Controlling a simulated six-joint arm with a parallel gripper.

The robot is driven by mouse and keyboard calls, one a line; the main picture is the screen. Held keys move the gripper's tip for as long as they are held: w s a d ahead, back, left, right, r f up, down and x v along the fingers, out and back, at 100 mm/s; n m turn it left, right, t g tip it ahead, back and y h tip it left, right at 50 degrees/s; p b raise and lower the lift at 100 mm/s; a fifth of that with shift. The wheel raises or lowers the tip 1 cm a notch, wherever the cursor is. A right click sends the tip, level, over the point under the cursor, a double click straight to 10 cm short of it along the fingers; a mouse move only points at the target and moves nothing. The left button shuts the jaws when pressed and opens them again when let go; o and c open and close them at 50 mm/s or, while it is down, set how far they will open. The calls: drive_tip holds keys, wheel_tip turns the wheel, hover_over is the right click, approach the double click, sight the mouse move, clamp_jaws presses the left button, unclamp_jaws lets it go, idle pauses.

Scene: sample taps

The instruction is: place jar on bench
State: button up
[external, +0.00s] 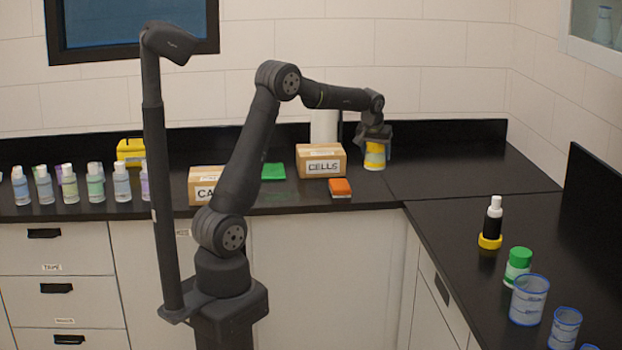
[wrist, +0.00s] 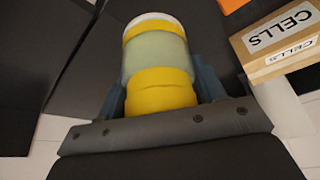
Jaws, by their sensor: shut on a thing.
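The jar (external: 375,156) is yellow with a pale band around its middle. It is upright at the back of the black bench (external: 450,175), right of the CELLS box. My gripper (external: 374,140) is above it with its fingers down around its upper part, shut on it. In the wrist view the jar (wrist: 158,65) fills the space between the blue fingers of my gripper (wrist: 160,90). Its base looks to be at or very near the bench top; I cannot tell whether it touches.
The CELLS box (external: 321,161) stands close left of the jar, with a white roll (external: 324,126) behind it. An orange block (external: 340,187) lies in front. A green cloth (external: 273,171) is further left. The bench right of the jar is clear up to the black bottle (external: 493,222).

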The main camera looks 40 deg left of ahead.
drive_tip(key=s+d+m+h, duration=0.1)
drive_tip(key=s+d+m, duration=0.25)
drive_tip(key=d, duration=1.55)
drive_tip(key=s+d+m+h, duration=0.1)
drive_tip(key=s+d+m, duration=0.2)
drive_tip(key=s+d, duration=0.7)
drive_tip(key=s+d+m+g+h, duration=0.1)
drive_tip(key=s+d+m, duration=0.2)
drive_tip(key=s+d, duration=0.75)
drive_tip(key=s+d+m+h, duration=0.1)
drive_tip(key=s+d+m, duration=0.3)
drive_tip(key=d, duration=1.1)
drive_tip(key=shift+n, duration=0.65)
drive_tip(key=w+f, duration=0.2)
drive_tip(key=w, duration=0.1)
drive_tip(key=w+a+f, duration=0.1)
drive_tip(key=w+f, duration=0.1)
drive_tip(key=w, duration=0.1)
drive_tip(key=w+f, duration=0.2)
drive_tip(key=w, duration=0.2)
drive_tip(key=shift+a+f, duration=0.25)
drive_tip(key=shift+a, duration=0.1)
drive_tip(key=shift+f, duration=1.95)
drive_tip(key=shift+f, duration=0.15)
drive_tip(key=o, duration=1.1)
